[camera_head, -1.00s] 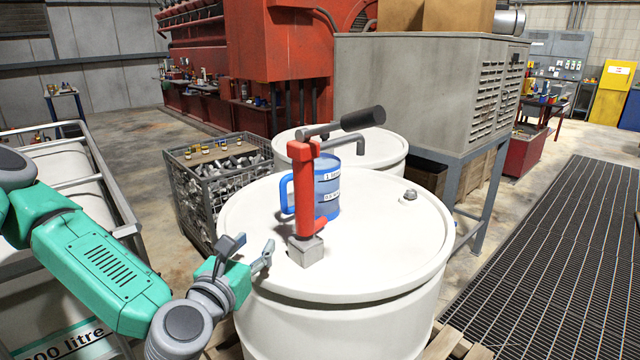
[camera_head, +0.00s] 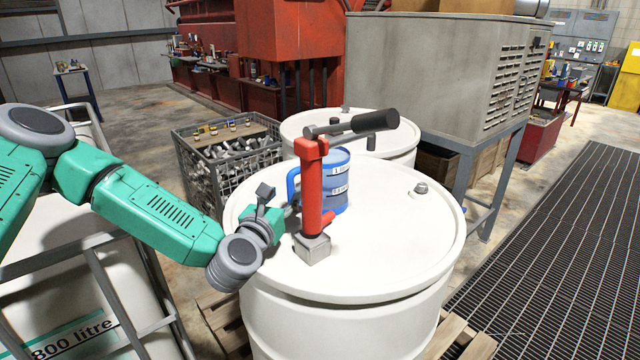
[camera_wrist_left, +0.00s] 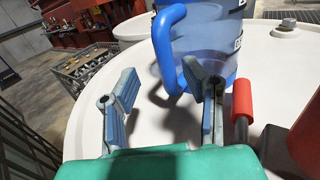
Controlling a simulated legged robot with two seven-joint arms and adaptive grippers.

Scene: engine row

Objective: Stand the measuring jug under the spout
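The blue measuring jug (camera_head: 338,188) stands upright on the white drum's lid, partly hidden behind the red hand pump (camera_head: 312,190). Its blue handle (camera_head: 293,183) points left. The pump's grey spout (camera_head: 371,143) bends down at the upper right, to the right of the jug in the head view. My left gripper (camera_head: 278,203) is open and empty, low over the lid, left of the pump. In the left wrist view the jug (camera_wrist_left: 208,45) and its handle (camera_wrist_left: 163,50) are just beyond the spread fingers (camera_wrist_left: 163,95). My right gripper is not in view.
The drum lid (camera_head: 390,250) is clear at the right and front, apart from a small bung (camera_head: 420,188). The pump stands close to my left gripper. A wire crate (camera_head: 225,165) and a second white drum (camera_head: 395,145) stand behind.

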